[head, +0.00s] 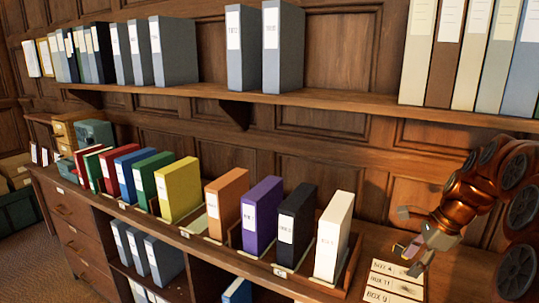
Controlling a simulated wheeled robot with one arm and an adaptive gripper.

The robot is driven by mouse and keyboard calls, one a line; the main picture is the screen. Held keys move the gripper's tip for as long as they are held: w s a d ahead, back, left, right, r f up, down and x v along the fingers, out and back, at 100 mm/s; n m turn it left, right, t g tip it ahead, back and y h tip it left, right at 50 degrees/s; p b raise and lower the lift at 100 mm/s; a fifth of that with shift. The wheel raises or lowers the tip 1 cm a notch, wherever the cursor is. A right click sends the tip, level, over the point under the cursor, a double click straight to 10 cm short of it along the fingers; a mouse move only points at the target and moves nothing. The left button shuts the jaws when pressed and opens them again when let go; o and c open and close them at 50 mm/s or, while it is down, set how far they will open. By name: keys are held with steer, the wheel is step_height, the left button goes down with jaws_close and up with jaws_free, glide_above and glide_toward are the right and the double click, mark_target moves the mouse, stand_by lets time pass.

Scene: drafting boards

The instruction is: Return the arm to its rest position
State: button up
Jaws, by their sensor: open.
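My copper-coloured arm (470,190) is at the right in the head view, bent, with its links running off the right edge. My gripper (411,240) is open at the end of it, over the right part of the cabinet top. I see no object held in it. A small pinkish patch shows by the fingers; I cannot tell what it is. Below the gripper lie pale label cards (394,284) with box names. A white binder (334,236) stands upright just left of the gripper, apart from it.
Coloured binders stand in a row along the cabinet, among them black (296,226), purple (262,215), orange (227,203) and yellow (177,188). A wall shelf (330,105) with grey and pale binders runs above. Panelled wall is behind the arm.

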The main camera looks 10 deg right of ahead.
steer(key=s+a+n+g, duration=0.1)
steer(key=s+a+n, duration=0.45)
steer(key=a, duration=0.35)
steer(key=s+a+n+g, duration=0.2)
steer(key=s+a+n, duration=0.3)
steer(key=a, duration=0.5)
steer(key=s+a+f+n+h, duration=0.1)
steer(key=s+a+f+n, duration=0.1)
steer(key=s+n, duration=0.4)
steer(key=s+a+f+n+g+h, duration=0.1)
steer(key=s+a+n, duration=0.3)
steer(key=s, duration=0.6)
steer(key=shift+f+n+h, duration=0.5)
steer(key=shift+f+n, duration=0.4)
steer(key=shift+n, duration=0.25)
